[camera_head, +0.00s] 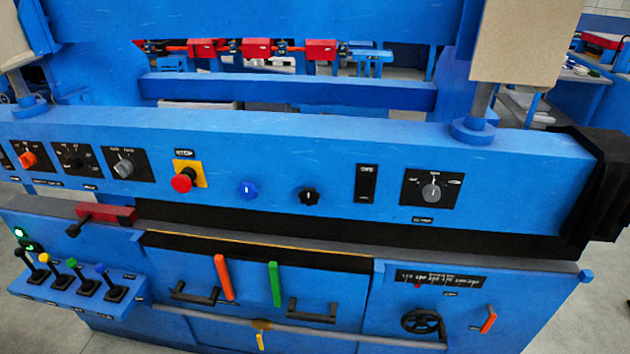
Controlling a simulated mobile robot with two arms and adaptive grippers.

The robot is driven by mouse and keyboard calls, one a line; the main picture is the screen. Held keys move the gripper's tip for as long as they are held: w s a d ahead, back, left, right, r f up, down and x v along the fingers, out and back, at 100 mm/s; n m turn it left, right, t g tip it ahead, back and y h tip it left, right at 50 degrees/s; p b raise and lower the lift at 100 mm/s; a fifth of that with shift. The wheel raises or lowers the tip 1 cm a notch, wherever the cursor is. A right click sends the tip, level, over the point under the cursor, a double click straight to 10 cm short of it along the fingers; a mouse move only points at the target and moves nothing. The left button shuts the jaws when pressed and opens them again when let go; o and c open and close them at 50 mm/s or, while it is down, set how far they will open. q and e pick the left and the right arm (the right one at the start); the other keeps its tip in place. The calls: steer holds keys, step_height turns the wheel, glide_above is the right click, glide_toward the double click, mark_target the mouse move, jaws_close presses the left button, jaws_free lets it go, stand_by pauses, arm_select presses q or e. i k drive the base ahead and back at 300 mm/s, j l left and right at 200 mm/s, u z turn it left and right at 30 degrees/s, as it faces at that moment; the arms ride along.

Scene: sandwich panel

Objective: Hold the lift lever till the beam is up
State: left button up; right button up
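The wide blue beam (335,165) runs across the machine and carries knobs and switches. A dark gap shows between it and the lower blue cabinet (450,325). A small blue shelf (75,288) at the lower left bears several short black levers, one with a yellow knob (71,262) and one with a blue knob (100,267). I cannot tell which one is the lift lever. An orange handle (223,277) and a green handle (274,284) stand on the cabinet front. Neither of my grippers is in view.
A red stop button (183,181) on a yellow plate and a dial (431,191) sit on the beam. A black handwheel (422,322) is at the lower right. Grey floor is free at both sides.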

mark_target(72, 262)
steer(key=u, duration=1.5)
steer(key=i+j, duration=0.5)
steer(key=j, duration=0.15)
steer(key=i+j, duration=0.55)
steer(key=j+z, duration=0.15)
steer(key=z, duration=1.55)
